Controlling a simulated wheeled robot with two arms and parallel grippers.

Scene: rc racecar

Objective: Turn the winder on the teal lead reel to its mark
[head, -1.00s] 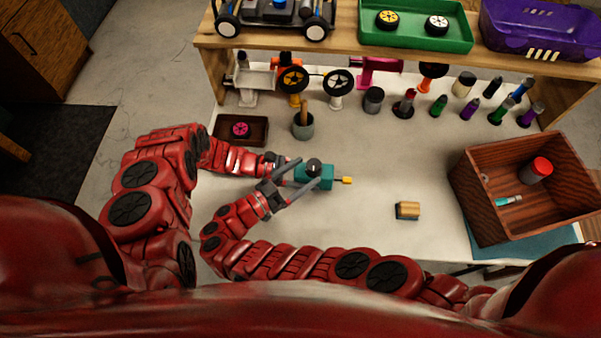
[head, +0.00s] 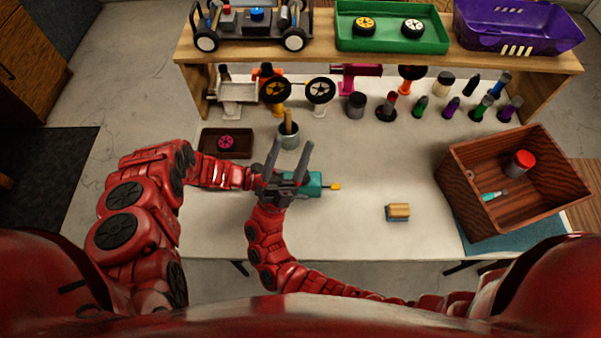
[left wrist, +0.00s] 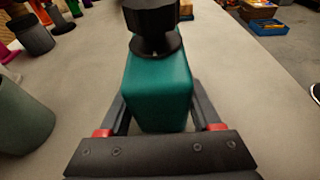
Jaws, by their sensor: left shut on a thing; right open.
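The teal lead reel (head: 316,184) lies on the pale bench with a yellow tip (head: 335,186) pointing right. My left gripper (head: 300,187) is shut on the reel's body, mostly hidden by my right gripper in the head view. In the left wrist view the teal body (left wrist: 158,92) sits between the fingers, with the black winder (left wrist: 153,22) upright on top. My right gripper (head: 291,147) is open, its fingers pointing to the far side, over the reel's left part. It hides the winder in the head view. I cannot make out the mark.
A grey cup (head: 288,136) and a dark tray with a pink wheel (head: 226,143) stand behind. A tan-topped block (head: 398,211) lies right of the reel. A wooden crate (head: 470,205) stands at the right, the shelf (head: 330,58) at the back. Bench between reel and block is clear.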

